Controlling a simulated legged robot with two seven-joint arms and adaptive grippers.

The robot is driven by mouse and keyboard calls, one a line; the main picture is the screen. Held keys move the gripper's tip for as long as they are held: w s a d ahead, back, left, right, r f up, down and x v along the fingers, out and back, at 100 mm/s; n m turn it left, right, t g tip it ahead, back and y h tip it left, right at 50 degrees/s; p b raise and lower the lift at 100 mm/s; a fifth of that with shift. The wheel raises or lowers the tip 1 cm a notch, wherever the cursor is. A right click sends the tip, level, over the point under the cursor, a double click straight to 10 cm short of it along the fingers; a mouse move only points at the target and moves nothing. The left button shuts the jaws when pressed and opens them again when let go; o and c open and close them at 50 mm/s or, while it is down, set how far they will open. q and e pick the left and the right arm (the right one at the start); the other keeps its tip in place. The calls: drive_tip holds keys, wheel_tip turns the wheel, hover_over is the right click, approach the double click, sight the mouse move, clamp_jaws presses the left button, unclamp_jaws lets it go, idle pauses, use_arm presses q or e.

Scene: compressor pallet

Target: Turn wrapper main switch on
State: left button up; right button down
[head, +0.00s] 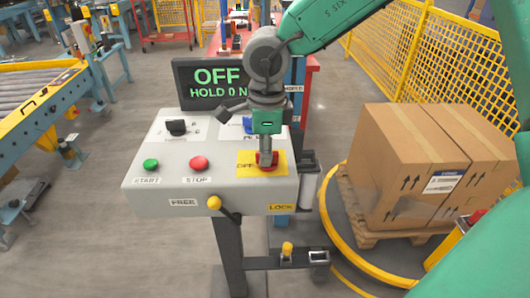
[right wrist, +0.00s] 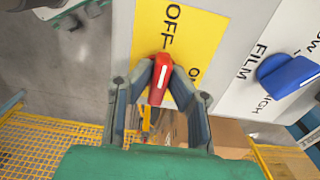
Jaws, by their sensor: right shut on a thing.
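The main switch is a red rotary handle (right wrist: 158,84) on a yellow plate (right wrist: 190,35) marked OFF. In the head view the red handle (head: 267,160) sits at the right of the grey control panel (head: 140,190). My right gripper (head: 266,156) is over it from above. In the right wrist view the fingers (right wrist: 158,80) are shut on the handle, one on each side. The handle's white mark lies nearly along the OFF lettering. The display (head: 212,84) reads OFF and HOLD 0 N. My left gripper is not in view.
A blue film knob (right wrist: 288,75) is close to the right gripper. The panel also has a green start button (head: 150,164), a red stop button (head: 199,163), a black knob (head: 176,127) and a yellow-knobbed lever (head: 214,202). Boxes (head: 420,165) stand on a pallet at the right.

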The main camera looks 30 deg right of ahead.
drive_tip(key=shift+s+d+f, duration=0.15)
drive_tip(key=shift+s+d, duration=0.1)
drive_tip(key=shift+d, duration=0.2)
drive_tip(key=shift+a, duration=0.1)
